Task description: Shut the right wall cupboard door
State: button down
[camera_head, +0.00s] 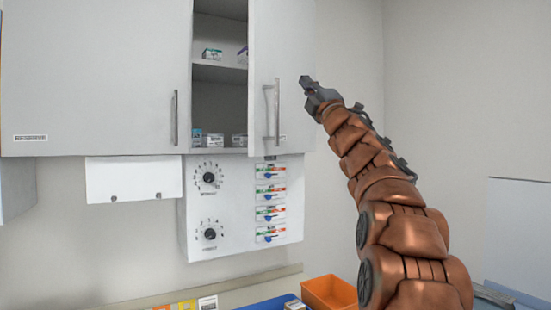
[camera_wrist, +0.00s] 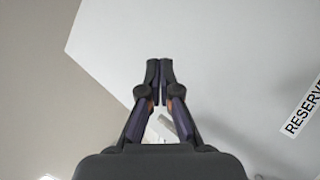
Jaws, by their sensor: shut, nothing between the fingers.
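The right wall cupboard door (camera_head: 292,50) is white and stands partly open, with an upright metal handle (camera_head: 272,112). The opening to its left shows the cupboard interior (camera_head: 218,102) with a shelf and small boxes. My gripper (camera_head: 304,82) is shut and empty; in the head view it overlaps the door's right part, beside the handle and not on it. Its closed fingers show in the wrist view (camera_wrist: 160,65) against a white surface with a "RESERVE" label (camera_wrist: 306,106), cut off by the frame edge. I cannot tell whether the fingers touch the door.
The left cupboard door (camera_head: 90,75) is shut. Below hang a white dispenser (camera_head: 134,180) and a control panel (camera_head: 240,210) with dials. An orange bin (camera_head: 330,291) stands on the counter (camera_head: 225,296).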

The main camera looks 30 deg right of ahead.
jog(key=s+a+n+g+y, duration=0.1)
jog(key=s+n+y, duration=0.2)
jog(key=n+y, duration=0.7)
jog(key=n+g+y+b, duration=0.1)
jog(key=n+g+b, duration=0.1)
jog(key=n+g, duration=1)
send_near(266, 153)
jog(key=w+a+n+t+p, duration=0.1)
jog(key=w, duration=0.1)
jog(key=w+a+f+n+p, duration=0.1)
jog(key=w+a, duration=0.1)
jog(key=shift+w+a+f+t, duration=0.15)
jog(key=shift+w+a+t, duration=0.1)
jog(key=shift+t, duration=0.15)
jog(key=shift+w+a+f, duration=0.1)
jog(key=shift+w+a, duration=0.2)
jog(key=shift+w, duration=0.35)
